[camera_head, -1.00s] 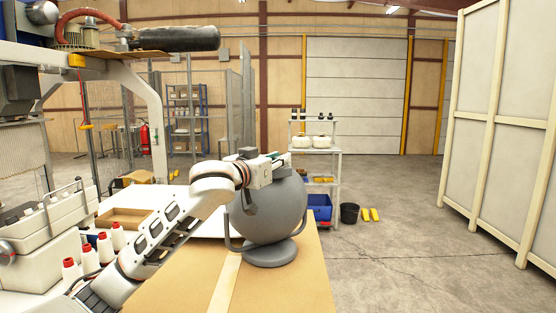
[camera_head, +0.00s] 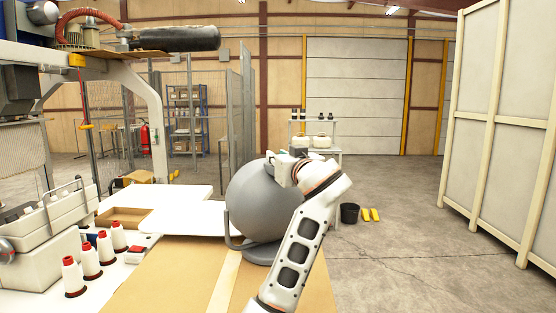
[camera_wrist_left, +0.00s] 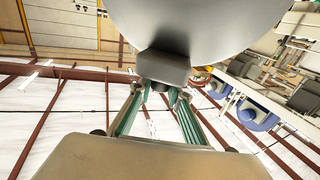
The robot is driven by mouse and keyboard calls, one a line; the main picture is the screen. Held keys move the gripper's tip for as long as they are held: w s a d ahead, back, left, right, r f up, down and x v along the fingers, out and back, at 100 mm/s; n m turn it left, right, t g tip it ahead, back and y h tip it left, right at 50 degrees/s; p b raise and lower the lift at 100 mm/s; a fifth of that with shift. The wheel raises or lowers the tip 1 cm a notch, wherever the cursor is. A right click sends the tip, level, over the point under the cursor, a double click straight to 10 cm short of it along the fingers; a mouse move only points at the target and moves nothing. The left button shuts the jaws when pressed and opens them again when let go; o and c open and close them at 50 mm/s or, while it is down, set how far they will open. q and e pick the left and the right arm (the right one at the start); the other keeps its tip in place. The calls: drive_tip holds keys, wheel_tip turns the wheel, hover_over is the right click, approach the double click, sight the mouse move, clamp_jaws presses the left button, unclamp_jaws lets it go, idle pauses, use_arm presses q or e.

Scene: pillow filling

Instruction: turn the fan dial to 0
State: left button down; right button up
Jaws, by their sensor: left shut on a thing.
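The grey round fan (camera_head: 255,205) stands on its base on the tan table. My left arm comes up from the bottom of the head view, and its gripper (camera_head: 279,161) is at the top right of the fan. In the left wrist view, the fan's round body (camera_wrist_left: 205,20) fills the top, with a dark grey block (camera_wrist_left: 163,67) below it. The green fingers of my left gripper (camera_wrist_left: 158,90) close on a small dark dial (camera_wrist_left: 158,85) at that block. The fingers mostly cover the dial, and I cannot read its setting. My right gripper is not in view.
A shelf cart (camera_head: 322,128) and a black bucket (camera_head: 349,214) stand beyond the fan. The floor at right is clear.

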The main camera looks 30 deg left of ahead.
use_arm(q)
drive_tip(key=shift+n+g+y+b, duration=0.25)
drive_tip(key=shift+n+g+y, duration=0.5)
drive_tip(key=shift+n+g, duration=0.6)
drive_tip(key=shift+n+g+y+b, duration=0.25)
drive_tip(key=shift+n+g+y, duration=0.6)
drive_tip(key=shift+g, duration=0.9)
drive_tip(key=shift+n+g, duration=0.3)
drive_tip(key=c, duration=1.9)
unclamp_jaws()
wheel_tip(320, 180, up, 10)
